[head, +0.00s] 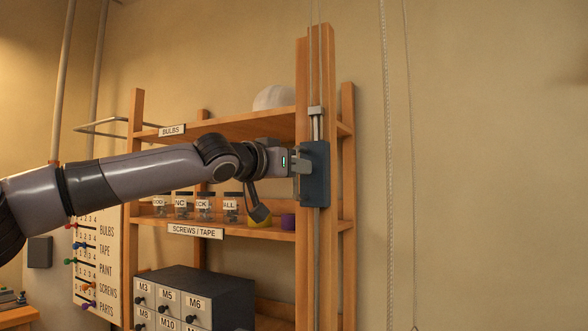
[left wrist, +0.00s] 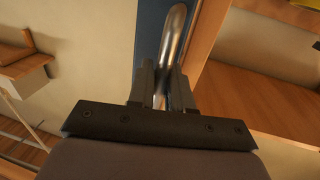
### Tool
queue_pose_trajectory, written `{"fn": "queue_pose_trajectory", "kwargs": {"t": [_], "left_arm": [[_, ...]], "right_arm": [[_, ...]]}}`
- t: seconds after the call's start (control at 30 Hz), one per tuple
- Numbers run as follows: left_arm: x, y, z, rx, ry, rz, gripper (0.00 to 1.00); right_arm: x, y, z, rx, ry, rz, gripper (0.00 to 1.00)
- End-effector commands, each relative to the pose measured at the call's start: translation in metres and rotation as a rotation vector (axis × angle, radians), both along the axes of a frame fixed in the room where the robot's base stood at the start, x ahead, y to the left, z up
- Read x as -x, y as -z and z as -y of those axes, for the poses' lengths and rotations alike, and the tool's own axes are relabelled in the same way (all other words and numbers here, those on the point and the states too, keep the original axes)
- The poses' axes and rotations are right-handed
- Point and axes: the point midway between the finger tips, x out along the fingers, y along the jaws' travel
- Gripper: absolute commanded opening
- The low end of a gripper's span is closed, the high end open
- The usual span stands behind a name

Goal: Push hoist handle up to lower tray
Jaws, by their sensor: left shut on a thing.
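The hoist handle is a bent metal bar (left wrist: 174,40) on a dark blue plate (head: 316,180), which is mounted on the tall wooden post (head: 302,250). My left gripper (head: 301,172) reaches the plate from the left, about level with the space between the two upper shelves. In the left wrist view its two dark fingers (left wrist: 163,90) are shut around the metal bar. In the head view the gripper hides most of the bar. I cannot make out the hoist's tray with certainty. My right gripper is not in view.
Behind my left arm is a wooden shelf unit with a BULBS shelf (head: 235,127) and a SCREWS / TAPE shelf (head: 270,234) holding several jars. A labelled drawer cabinet (head: 200,290) stands below. Two cords (head: 388,130) hang right of the post; the wall there is clear.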

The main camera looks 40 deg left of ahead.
Motion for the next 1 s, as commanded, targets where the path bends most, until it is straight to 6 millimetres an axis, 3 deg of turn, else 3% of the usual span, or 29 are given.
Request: {"fn": "queue_pose_trajectory", "kwargs": {"t": [0.07,0.1,0.13,0.53,1.0], "left_arm": [[0.003,-0.01,0.0,-0.002,0.001,0.022,0.0],[0.003,-0.011,0.0,-0.002,0.001,0.022,0.29],[0.003,-0.011,0.0,-0.002,0.001,0.022,0.35],[0.006,-0.005,0.0,0.001,0.001,0.012,0.35],[0.061,-0.007,0.002,0.001,0.002,0.018,0.35]], "right_arm": [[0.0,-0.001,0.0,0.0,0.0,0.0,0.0],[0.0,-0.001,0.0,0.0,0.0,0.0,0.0],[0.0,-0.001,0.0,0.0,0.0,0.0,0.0],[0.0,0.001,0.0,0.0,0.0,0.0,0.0],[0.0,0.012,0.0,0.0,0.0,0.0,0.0]]}}
